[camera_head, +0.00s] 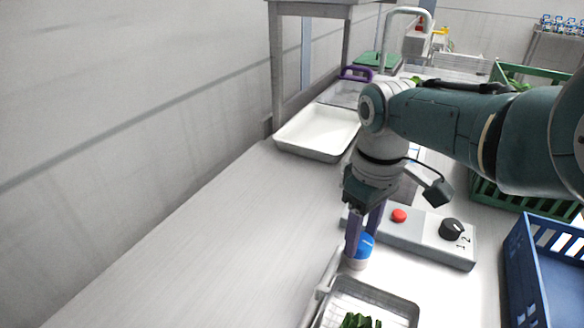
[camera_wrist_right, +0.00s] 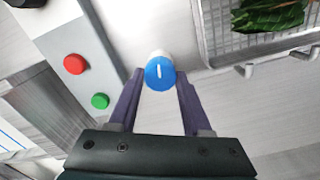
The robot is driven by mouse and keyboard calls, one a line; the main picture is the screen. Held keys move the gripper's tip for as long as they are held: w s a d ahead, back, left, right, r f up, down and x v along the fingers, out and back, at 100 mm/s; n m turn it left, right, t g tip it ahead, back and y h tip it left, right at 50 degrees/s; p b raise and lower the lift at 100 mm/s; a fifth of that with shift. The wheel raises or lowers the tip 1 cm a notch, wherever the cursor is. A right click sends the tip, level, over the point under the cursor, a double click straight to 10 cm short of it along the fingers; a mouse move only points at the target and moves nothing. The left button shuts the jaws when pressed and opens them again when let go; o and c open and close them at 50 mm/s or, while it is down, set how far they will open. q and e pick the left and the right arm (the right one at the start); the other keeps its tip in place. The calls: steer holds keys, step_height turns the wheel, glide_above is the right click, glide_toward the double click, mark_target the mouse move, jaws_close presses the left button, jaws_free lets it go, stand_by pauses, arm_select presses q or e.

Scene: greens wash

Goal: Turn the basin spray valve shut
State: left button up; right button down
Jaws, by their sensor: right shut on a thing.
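The spray valve is a round blue knob (camera_head: 364,246) on a pale base, beside the wire-lined tray at the front. In the right wrist view the blue knob (camera_wrist_right: 160,74) shows a short white mark on its face, pointing nearly straight up and down in the picture. My right gripper (camera_head: 363,235) reaches down from above with its two purple fingers on either side of the knob. In the right wrist view the fingertips (camera_wrist_right: 158,82) are shut on the knob. The fingers hide part of it in the head view. My left gripper is not in view.
A grey control box (camera_head: 425,240) with a red button (camera_head: 399,215) and black dial (camera_head: 451,229) stands close by. The metal tray (camera_head: 400,303) holds greens (camera_head: 360,321). A blue crate (camera_head: 545,270) is at right, a white tray (camera_head: 318,130) behind. The left counter is clear.

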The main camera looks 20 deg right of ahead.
steer(key=m, duration=0.5)
steer(key=shift+m, duration=0.8)
steer(key=shift+c, duration=1.7)
jaws_free()
steer(key=shift+p, duration=0.3)
